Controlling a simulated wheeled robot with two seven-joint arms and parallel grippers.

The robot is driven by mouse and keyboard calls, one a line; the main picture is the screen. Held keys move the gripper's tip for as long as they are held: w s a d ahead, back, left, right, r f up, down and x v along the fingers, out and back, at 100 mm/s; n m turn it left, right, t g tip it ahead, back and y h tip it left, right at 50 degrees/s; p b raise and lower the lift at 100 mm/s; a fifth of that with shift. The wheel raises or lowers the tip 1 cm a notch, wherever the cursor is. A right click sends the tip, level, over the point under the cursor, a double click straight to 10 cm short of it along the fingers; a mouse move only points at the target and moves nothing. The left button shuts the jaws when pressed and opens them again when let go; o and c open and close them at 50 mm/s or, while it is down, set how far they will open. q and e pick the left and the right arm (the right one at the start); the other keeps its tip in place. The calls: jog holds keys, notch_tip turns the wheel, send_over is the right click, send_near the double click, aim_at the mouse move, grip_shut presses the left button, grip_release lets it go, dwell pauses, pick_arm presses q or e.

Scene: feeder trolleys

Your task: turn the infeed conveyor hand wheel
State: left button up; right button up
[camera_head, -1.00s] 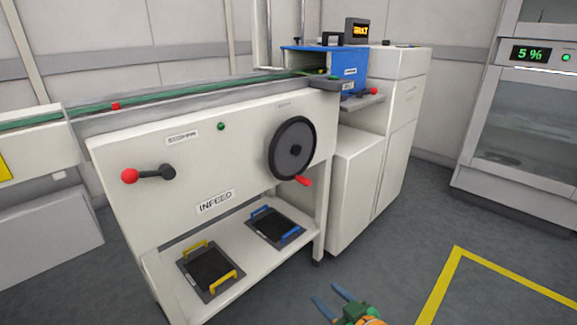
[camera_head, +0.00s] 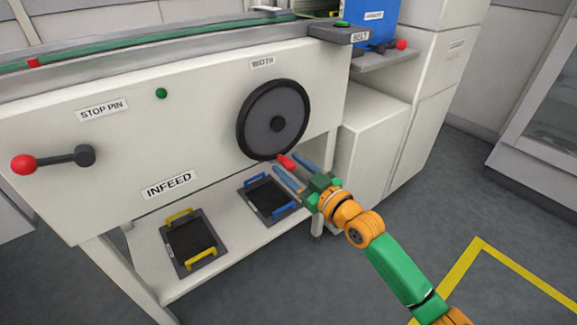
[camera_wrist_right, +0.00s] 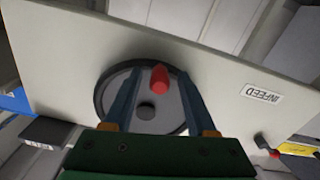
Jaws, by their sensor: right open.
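The hand wheel (camera_head: 272,120) is a dark disc with a black rim on the white infeed panel (camera_head: 205,150), under a "WIDTH" label. Its red handle (camera_head: 286,161) sticks out at the wheel's lower edge. My right gripper (camera_head: 289,168) is open, with its two blue fingers on either side of the red handle as seen from the head. In the right wrist view the handle (camera_wrist_right: 159,78) shows between the open fingers, with the wheel (camera_wrist_right: 145,112) behind. I cannot tell whether the fingers touch the handle. My left gripper is not in view.
A red-knobbed lever (camera_head: 52,160) is at the panel's left, by the "STOP PIN" label. The lower shelf (camera_head: 165,285) holds two black trays with yellow and blue handles. A white cabinet (camera_head: 368,140) stands close to the right. The floor at right is clear.

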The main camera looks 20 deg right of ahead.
jog(key=shift+w+a, duration=0.2)
jog(key=shift+w, duration=0.3)
grip_shut()
dwell(1.1)
